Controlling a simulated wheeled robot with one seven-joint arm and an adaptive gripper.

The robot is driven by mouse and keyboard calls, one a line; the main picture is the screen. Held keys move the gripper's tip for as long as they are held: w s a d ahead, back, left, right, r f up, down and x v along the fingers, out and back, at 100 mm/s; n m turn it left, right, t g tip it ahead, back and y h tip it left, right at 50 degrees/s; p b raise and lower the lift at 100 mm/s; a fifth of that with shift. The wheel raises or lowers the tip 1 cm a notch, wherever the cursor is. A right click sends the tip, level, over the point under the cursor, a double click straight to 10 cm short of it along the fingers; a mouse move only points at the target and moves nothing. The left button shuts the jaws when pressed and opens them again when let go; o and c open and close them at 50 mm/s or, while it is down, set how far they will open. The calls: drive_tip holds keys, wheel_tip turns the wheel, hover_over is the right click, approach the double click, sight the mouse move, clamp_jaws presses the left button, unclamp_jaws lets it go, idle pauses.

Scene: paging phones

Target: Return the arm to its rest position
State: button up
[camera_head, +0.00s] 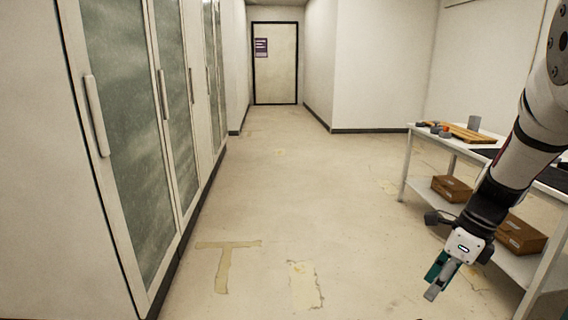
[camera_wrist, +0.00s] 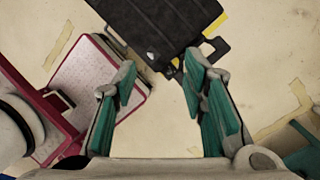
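My arm (camera_head: 525,125) hangs down at the right of the head view. My gripper (camera_head: 437,281) points down in front of the white table, at the level of its lower shelf or below. In the wrist view my gripper (camera_wrist: 160,98) has its two teal-padded fingers spread well apart. Nothing is between them, and bare floor shows in the gap. The gripper is open and empty.
A white table (camera_head: 408,165) stands at the right, close to my arm, with a wooden board (camera_head: 462,133) on top and brown boxes (camera_head: 450,188) on its lower shelf. Tall glass-door cabinets (camera_head: 135,130) line the left. The floor (camera_head: 300,200) between is clear.

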drive_tip(key=s+a+r+n, duration=1)
drive_tip(key=s+a+n, duration=0.1)
drive_tip(key=n, duration=0.1)
drive_tip(key=s+a+r+n+t+h, duration=0.1)
drive_tip(key=s+a+r+n+h, duration=0.15)
drive_tip(key=s+n, duration=1.3)
wheel_tip(320, 180, up, 14)
drive_tip(key=t+p, duration=0.2)
drive_tip(key=p, duration=1.1)
drive_tip(key=shift+a+m+t+h, duration=0.3)
drive_tip(key=shift+m+t+h, duration=0.05)
drive_tip(key=shift+t, duration=0.05)
drive_tip(key=shift+w+a, duration=0.1)
